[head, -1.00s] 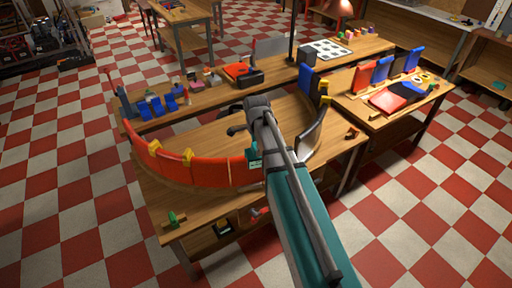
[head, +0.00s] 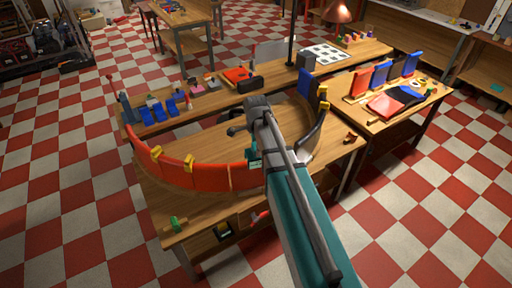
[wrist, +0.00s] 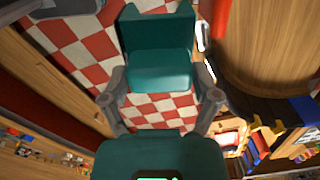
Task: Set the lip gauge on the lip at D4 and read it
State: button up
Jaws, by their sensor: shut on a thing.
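In the wrist view a strip of the red wall (wrist: 220,18) lies to the right of the gauge, with floor behind the gauge. I cannot tell whether the gauge touches the lip. No D4 mark is readable.
Yellow clips (head: 188,161) sit on the red wall. A black curved segment (head: 312,133) and a blue panel (head: 309,88) stand at the ring's right. A side table (head: 375,117) holds red and blue panels. Inside the ring the wooden top (head: 195,138) is clear.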

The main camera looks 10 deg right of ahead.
jog(key=shift+f, duration=0.1)
dwell(0.4)
notch_tip(320, 180, down, 15)
jog(key=b, duration=1.5)
jog(key=shift+r, duration=0.2)
jog(key=shift+s, duration=0.15)
